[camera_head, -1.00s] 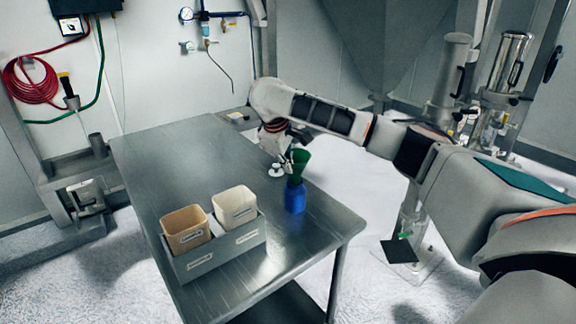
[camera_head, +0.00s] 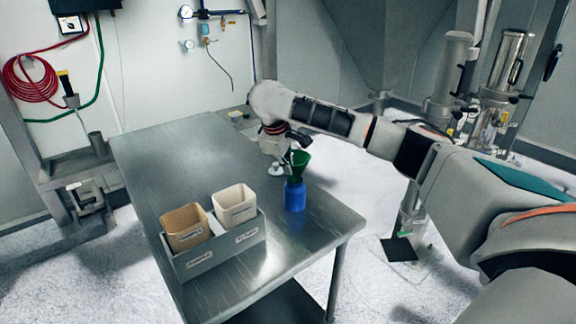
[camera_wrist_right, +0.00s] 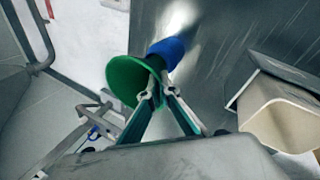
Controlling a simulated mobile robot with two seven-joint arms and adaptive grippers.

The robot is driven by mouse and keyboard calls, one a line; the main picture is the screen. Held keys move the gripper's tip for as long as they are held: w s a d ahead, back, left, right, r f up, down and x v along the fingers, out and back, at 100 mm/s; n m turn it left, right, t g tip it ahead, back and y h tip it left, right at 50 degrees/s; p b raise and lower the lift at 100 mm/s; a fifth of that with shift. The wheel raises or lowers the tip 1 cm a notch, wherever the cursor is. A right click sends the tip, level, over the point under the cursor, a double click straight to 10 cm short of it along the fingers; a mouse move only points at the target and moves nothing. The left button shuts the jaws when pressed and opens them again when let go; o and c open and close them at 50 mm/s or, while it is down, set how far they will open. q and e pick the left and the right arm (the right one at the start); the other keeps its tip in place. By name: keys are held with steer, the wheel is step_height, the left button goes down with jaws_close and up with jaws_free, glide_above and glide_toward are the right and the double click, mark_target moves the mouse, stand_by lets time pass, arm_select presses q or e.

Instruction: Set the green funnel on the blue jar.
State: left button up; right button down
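The blue jar (camera_head: 295,196) stands upright on the metal table, near its right edge. The green funnel (camera_head: 301,163) is directly above the jar's mouth, wide end up. Whether its stem is seated in the jar or just above it I cannot tell. My right gripper (camera_head: 289,164) reaches in from behind and left of the funnel. In the right wrist view, the gripper's fingers (camera_wrist_right: 161,87) come close together on the funnel (camera_wrist_right: 126,80), near its narrow part. The blue jar (camera_wrist_right: 171,50) shows just beyond, partly hidden. My left gripper is not in view.
A grey holder (camera_head: 217,252) with a tan bin (camera_head: 186,228) and a white bin (camera_head: 234,206) stands at the table's front left. The table's (camera_head: 165,160) left and back areas are clear.

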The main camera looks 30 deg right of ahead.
steer(key=shift+f, duration=0.7)
steer(key=c, duration=2.8)
jaws_free()
steer(key=shift+o, duration=1.2)
steer(key=shift+r, duration=0.1)
steer(key=v, duration=1.1)
